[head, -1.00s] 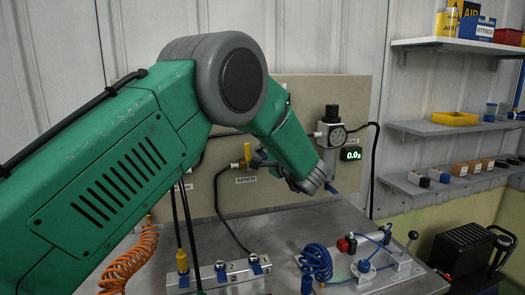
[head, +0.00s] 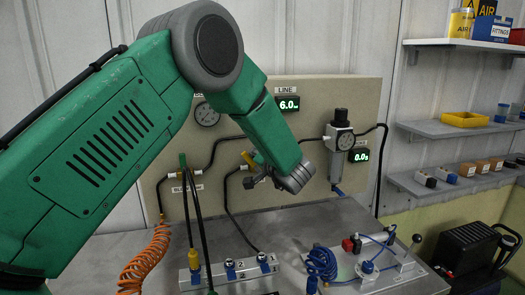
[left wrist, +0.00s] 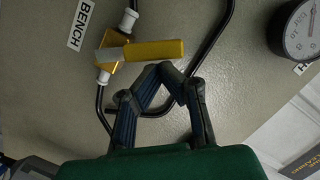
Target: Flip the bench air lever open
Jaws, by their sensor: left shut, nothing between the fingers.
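The bench air lever (left wrist: 152,51) is a yellow handle on a brass valve body (left wrist: 108,62) beside the BENCH label (left wrist: 80,25). In the left wrist view the handle lies roughly level, pointing right from the body, across the pipe's line. In the head view the lever (head: 248,160) is small and partly crowded by my gripper. My left gripper (left wrist: 158,74) is shut and empty, its dark fingertips just below the handle's right half; I cannot tell whether they touch it. In the head view this gripper (head: 254,180) is at the valve. My right gripper is not in view.
A BLEED valve (head: 184,174) with an orange coiled hose (head: 146,262) is left of the lever. A regulator (head: 339,140) with a gauge is to the right. A connector block (head: 230,270) and a blue-hosed fixture (head: 375,262) stand on the bench below.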

